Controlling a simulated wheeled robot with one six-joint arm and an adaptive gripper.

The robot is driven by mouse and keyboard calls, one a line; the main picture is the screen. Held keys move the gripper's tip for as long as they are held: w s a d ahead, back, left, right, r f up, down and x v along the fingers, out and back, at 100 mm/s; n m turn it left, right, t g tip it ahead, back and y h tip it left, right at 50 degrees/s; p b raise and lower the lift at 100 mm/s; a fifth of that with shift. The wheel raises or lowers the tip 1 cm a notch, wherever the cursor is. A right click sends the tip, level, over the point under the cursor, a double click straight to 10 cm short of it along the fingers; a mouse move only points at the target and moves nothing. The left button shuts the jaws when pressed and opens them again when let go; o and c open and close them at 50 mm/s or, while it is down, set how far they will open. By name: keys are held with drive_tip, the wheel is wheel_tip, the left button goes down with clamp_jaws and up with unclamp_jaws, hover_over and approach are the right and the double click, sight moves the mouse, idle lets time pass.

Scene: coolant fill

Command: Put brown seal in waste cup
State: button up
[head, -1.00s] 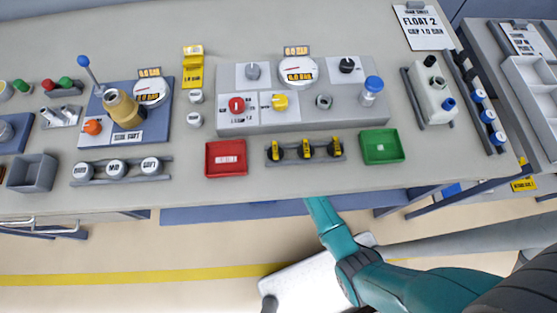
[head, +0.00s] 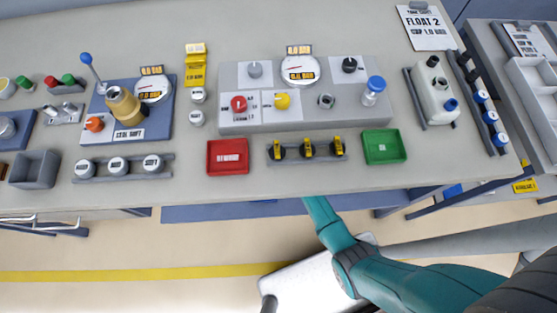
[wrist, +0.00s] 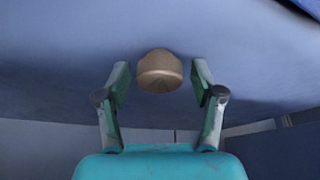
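A short brown, rounded piece (wrist: 160,72), which looks like the brown seal, shows in the wrist view against a plain blue-grey surface. My gripper (wrist: 161,84) is open, with one finger on each side of it and visible gaps between the fingers and the piece. I cannot tell how far the piece lies beyond the fingertips. In the head view my arm reaches in under the bench's front edge, so the gripper and this piece are hidden there. I cannot make out a cup marked as waste; an open grey box (head: 35,168) stands at the left of the bench.
The bench top (head: 330,182) carries a red tray (head: 227,157), a green tray (head: 385,147), a row of black-and-yellow knobs (head: 308,149) and a grey gauge panel (head: 300,118). A blue station with a brass-coloured fitting (head: 124,106) stands left. The bench's front edge overhangs my arm.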

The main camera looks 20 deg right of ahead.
drive_tip(key=v, duration=1.2)
drive_tip(key=shift+r, duration=0.2)
drive_tip(key=s+t, duration=0.3)
drive_tip(key=s, duration=0.8)
drive_tip(key=s+r+t, duration=0.5)
drive_tip(key=s+r, duration=1.3)
drive_tip(key=r, duration=0.1)
drive_tip(key=shift+d+r+m, duration=0.3)
drive_tip(key=shift+d+m, duration=0.1)
drive_tip(key=shift+d, duration=0.1)
drive_tip(key=shift+o, duration=0.5)
drive_tip(key=s+r+t, duration=0.2)
drive_tip(key=s+r, duration=0.2)
drive_tip(key=r, duration=0.8)
drive_tip(key=shift+s, duration=0.2)
drive_tip(key=shift+f, duration=0.15)
